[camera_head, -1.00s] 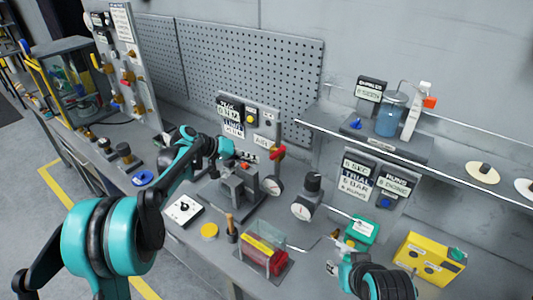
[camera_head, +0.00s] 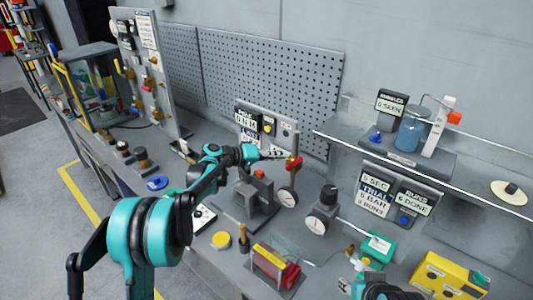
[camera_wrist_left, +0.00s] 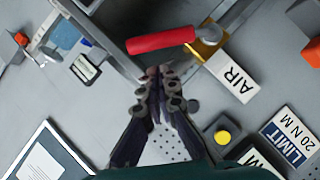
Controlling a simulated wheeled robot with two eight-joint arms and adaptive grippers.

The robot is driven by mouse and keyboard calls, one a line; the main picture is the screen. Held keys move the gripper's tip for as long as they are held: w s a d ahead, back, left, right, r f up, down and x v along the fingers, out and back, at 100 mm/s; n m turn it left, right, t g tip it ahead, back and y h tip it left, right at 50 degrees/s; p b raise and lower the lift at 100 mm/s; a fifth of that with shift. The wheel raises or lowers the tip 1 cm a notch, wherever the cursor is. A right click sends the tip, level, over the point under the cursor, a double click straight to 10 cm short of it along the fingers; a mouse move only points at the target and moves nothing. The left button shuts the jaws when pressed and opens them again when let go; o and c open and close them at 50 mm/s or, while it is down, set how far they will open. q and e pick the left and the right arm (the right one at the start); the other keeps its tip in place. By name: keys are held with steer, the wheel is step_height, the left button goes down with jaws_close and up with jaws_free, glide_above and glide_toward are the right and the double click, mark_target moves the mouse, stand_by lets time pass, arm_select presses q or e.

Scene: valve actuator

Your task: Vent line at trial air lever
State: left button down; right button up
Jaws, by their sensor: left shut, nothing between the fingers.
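The red air lever (camera_head: 294,163) sits on a brass valve at the right end of the small back panel. In the left wrist view its red handle (camera_wrist_left: 160,42) lies across the picture, with the AIR label (camera_wrist_left: 232,78) beside its brass body (camera_wrist_left: 206,50). My left gripper (camera_head: 280,154) is just left of the lever in the head view. In the wrist view its fingertips (camera_wrist_left: 156,72) are together and empty, just below the handle in the picture; whether they touch it I cannot tell. My right arm shows at the bottom right edge; its gripper is unclear.
A pressure gauge (camera_head: 288,198) is below the lever. A grey vise-like block (camera_head: 256,200) stands in front of the panel. A second gauge (camera_head: 317,225), a red part under a clear guard (camera_head: 275,268) and a yellow box (camera_head: 447,279) crowd the bench. A shelf (camera_head: 390,157) overhangs at right.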

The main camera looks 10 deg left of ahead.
arm_select(q)
steer(key=shift+s+d+f, duration=0.2)
steer(key=shift+d+f, duration=0.15)
steer(key=shift+d, duration=0.15)
steer(key=shift+s+d+f, duration=0.15)
steer(key=shift+d+f, duration=0.15)
steer(key=shift+d, duration=0.15)
steer(key=shift+s+d+f+m+y, duration=0.2)
steer(key=shift+s+d+m+y, duration=0.2)
steer(key=shift+d+m, duration=0.1)
steer(key=s+d+f+m+t+y+b, duration=0.2)
steer(key=d+f+m+y+b, duration=0.2)
steer(key=m, duration=0.1)
steer(key=shift+s+f+y, duration=0.3)
steer(key=shift+s+f, duration=0.05)
stand_by(0.5)
steer(key=shift+d, duration=0.1)
stand_by(0.5)
